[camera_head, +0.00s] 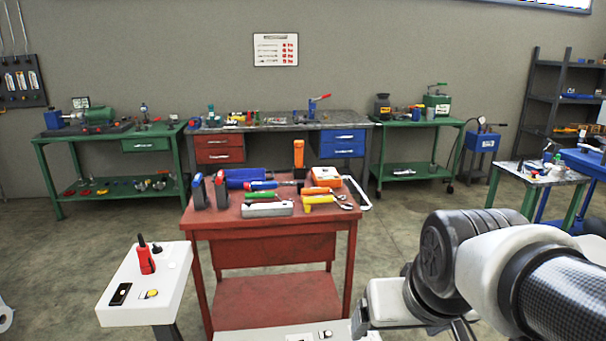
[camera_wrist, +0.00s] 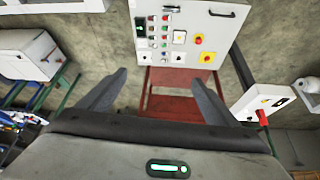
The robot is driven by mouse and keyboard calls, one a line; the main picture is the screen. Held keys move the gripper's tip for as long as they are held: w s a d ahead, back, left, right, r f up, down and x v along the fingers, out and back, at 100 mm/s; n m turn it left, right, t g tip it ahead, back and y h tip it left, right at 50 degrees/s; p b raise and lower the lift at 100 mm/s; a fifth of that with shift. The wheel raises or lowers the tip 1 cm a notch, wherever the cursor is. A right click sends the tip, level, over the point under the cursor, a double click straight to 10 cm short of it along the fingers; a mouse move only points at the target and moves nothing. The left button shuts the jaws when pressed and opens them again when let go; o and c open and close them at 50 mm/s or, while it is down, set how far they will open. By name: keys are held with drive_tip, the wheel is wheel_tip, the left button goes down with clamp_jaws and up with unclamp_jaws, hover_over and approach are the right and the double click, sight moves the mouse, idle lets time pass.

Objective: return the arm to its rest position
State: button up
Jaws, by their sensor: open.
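My arm (camera_head: 500,262) fills the lower right of the head view, bent, with its wrist end near the bottom edge. My gripper (camera_wrist: 160,78) shows in the wrist view with its two dark fingers spread apart and nothing between them. Beyond the fingers are a white control panel (camera_wrist: 180,38) with coloured buttons and a red table (camera_wrist: 170,103). The fingers appear apart from both. In the head view the fingers cannot be made out clearly.
The red table (camera_head: 270,228) stands ahead, crowded with tools on top. A white stand (camera_head: 125,283) with a red-based tool (camera_head: 146,260) is at left. A white panel edge (camera_head: 255,336) shows at bottom centre. Workbenches line the back wall. Floor right of the red table is open.

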drive_tip(key=s+r+p, duration=0.2)
drive_tip(key=r+p, duration=0.7)
drive_tip(key=r, duration=0.1)
drive_tip(key=s+r+p, duration=0.1)
drive_tip(key=r+p, duration=0.7)
drive_tip(key=r, duration=0.2)
drive_tip(key=shift+s+r+p, duration=0.25)
drive_tip(key=shift+s+p, duration=0.1)
drive_tip(key=shift+s, duration=0.05)
